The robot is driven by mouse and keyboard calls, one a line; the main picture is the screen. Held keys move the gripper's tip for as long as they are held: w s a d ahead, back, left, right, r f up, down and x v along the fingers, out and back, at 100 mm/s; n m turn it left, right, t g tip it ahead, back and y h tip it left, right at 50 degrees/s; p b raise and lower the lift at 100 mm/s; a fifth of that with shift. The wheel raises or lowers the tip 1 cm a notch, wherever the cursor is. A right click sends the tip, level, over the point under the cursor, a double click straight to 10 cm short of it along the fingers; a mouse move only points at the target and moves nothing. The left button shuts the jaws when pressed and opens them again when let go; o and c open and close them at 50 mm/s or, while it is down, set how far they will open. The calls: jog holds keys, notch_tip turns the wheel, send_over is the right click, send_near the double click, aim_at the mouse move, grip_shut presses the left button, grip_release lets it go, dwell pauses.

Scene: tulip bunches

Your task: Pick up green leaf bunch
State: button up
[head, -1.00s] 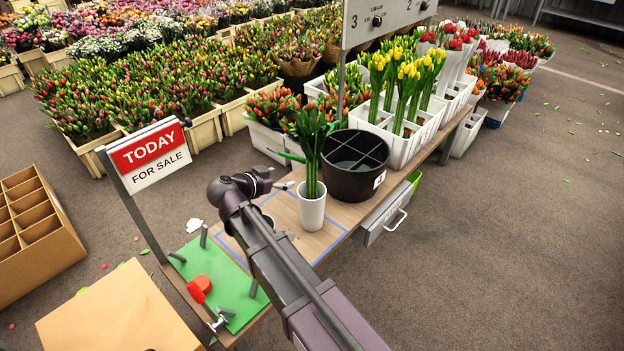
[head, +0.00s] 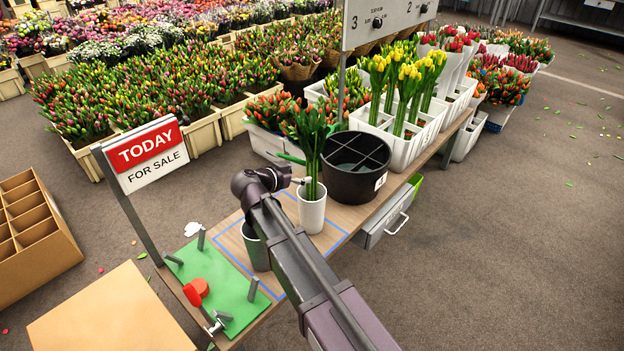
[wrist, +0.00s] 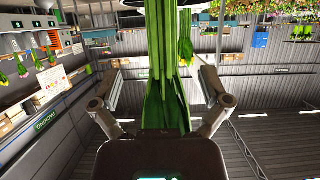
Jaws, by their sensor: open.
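The green leaf bunch (head: 311,142) stands upright in a white vase (head: 312,210) on the wooden table. My gripper (head: 302,181) is at the bunch's stems, just above the vase rim. In the wrist view, my gripper (wrist: 160,92) is open, with one finger on each side of the green stems (wrist: 172,60). The fingers appear apart from the stems. In the head view my arm hides part of the table, and the fingers are too small to make out well.
A black divided bucket (head: 356,166) stands close right of the vase. A dark green cup (head: 255,250) is beside my arm. A green mat (head: 215,282) with a red object and upright pegs lies at the front left. White crates of tulips (head: 405,150) stand farther back.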

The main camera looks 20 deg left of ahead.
aim_at(307, 172)
jog(key=shift+w+d+f, duration=0.25)
jog(key=shift+w, duration=0.35)
jog(key=b+x, duration=0.2)
jog(key=x, duration=0.2)
jog(key=shift+w+a+f, duration=0.1)
jog(key=shift+f, duration=0.15)
jog(key=shift+w+f, duration=0.1)
jog(key=shift+w, duration=0.35)
grip_shut()
